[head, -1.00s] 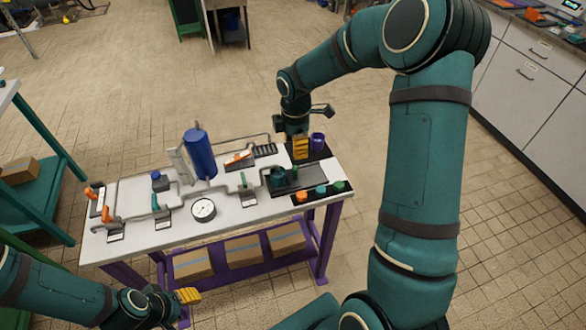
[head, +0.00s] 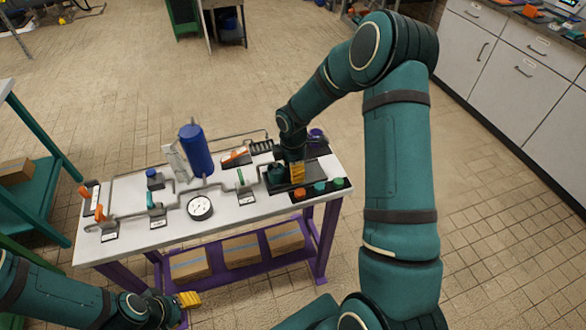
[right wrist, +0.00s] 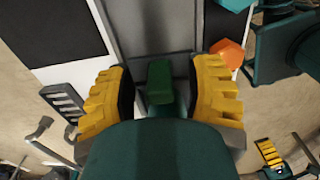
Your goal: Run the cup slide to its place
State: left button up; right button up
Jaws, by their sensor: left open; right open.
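A small green upright block (right wrist: 160,82) stands on a grey track plate (right wrist: 158,35) in the right wrist view; it looks like the slide's handle. My right gripper (right wrist: 162,95) is open, with a yellow finger on each side of the block and gaps showing. In the head view my right gripper (head: 297,172) is low over the dark plate at the table's right end and hides the block. A purple cup (head: 316,135) stands behind it, partly hidden by my arm. My left gripper (head: 188,300) is open and empty, in front of the table.
Orange (head: 299,193), teal (head: 319,187) and green (head: 338,183) knobs sit in a row at the front right corner. A dark teal fitting (head: 275,179) is left of my right gripper. A blue cylinder (head: 196,152), pipes, levers and a gauge (head: 200,207) fill the rest.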

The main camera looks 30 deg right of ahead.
aim_at(320, 169)
jog(key=shift+c, duration=0.4)
grip_shut()
jog(key=d, duration=0.2)
jog(key=s+d+p, duration=0.1)
jog(key=d, duration=0.2)
jog(key=s+d+p, duration=0.1)
jog(key=d, duration=0.2)
jog(key=shift+r, duration=0.1)
jog(key=shift+s+d, duration=0.1)
jog(key=shift+d, duration=0.2)
jog(key=shift+c, duration=1.3)
grip_release()
jog(key=o, duration=0.3)
jog(key=shift+d, duration=0.15)
jog(key=shift+o, duration=0.2)
